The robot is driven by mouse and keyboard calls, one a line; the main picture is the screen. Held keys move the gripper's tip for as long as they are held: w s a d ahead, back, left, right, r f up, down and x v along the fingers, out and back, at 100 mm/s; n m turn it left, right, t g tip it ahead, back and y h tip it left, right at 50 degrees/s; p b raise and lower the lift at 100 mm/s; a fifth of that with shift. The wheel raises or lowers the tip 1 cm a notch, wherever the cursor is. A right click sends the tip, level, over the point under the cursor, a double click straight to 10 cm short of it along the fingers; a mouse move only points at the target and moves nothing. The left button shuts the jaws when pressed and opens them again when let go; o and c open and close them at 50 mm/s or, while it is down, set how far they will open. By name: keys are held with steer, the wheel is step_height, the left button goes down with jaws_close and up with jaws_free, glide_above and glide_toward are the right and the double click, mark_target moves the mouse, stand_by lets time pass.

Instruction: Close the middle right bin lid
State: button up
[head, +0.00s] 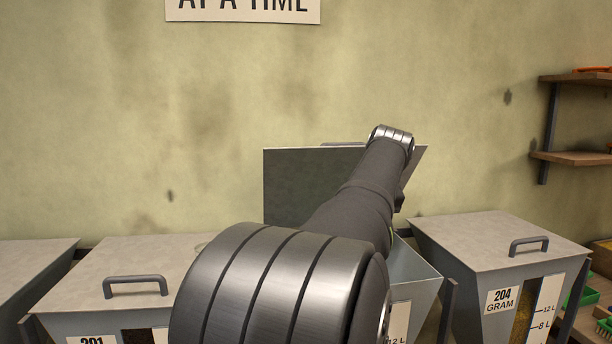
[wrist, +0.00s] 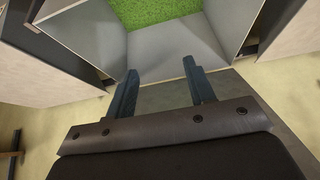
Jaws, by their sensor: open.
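The middle right bin (head: 412,268) is open, and its grey lid (head: 300,185) stands raised against the wall in the head view. My arm covers part of the lid and most of the bin. In the wrist view, the open bin (wrist: 180,50) shows grey inner walls and green contents (wrist: 158,12). My gripper (wrist: 158,76) is open, its two dark fingers apart with nothing between them. It is over the bin's edge nearest the fingers. A darker grey surface lies under the fingers, probably the lid. Whether the fingers touch it, I cannot tell. The fingers are hidden in the head view.
A closed bin marked 204 GRAM (head: 487,242) stands close on the right. A closed bin with a handled lid (head: 125,270) stands on the left, with another lid (head: 30,265) farther left. Wooden shelves (head: 575,159) are at the far right. The wall is close behind.

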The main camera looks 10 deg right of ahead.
steer(key=w+r+t, duration=0.1)
steer(key=w+r, duration=0.1)
steer(key=r, duration=0.2)
steer(key=w+r+t, duration=0.2)
steer(key=w+r, duration=0.1)
steer(key=r, duration=0.2)
steer(key=w+d+r+t, duration=0.1)
steer(key=w+r, duration=0.1)
steer(key=r, duration=0.3)
steer(key=shift+w+r, duration=0.2)
steer(key=shift+r, duration=0.05)
jaws_close()
steer(key=w+a+r+t, duration=0.1)
steer(key=w+r+t, duration=0.2)
steer(key=r, duration=0.6)
steer(key=shift+t, duration=0.3)
steer(key=x, duration=0.9)
steer(key=shift+w+a+f, duration=0.15)
steer(key=shift+f, duration=0.3)
steer(key=shift+s+f, duration=0.8)
steer(key=shift+f, duration=0.2)
steer(key=shift+s, duration=0.15)
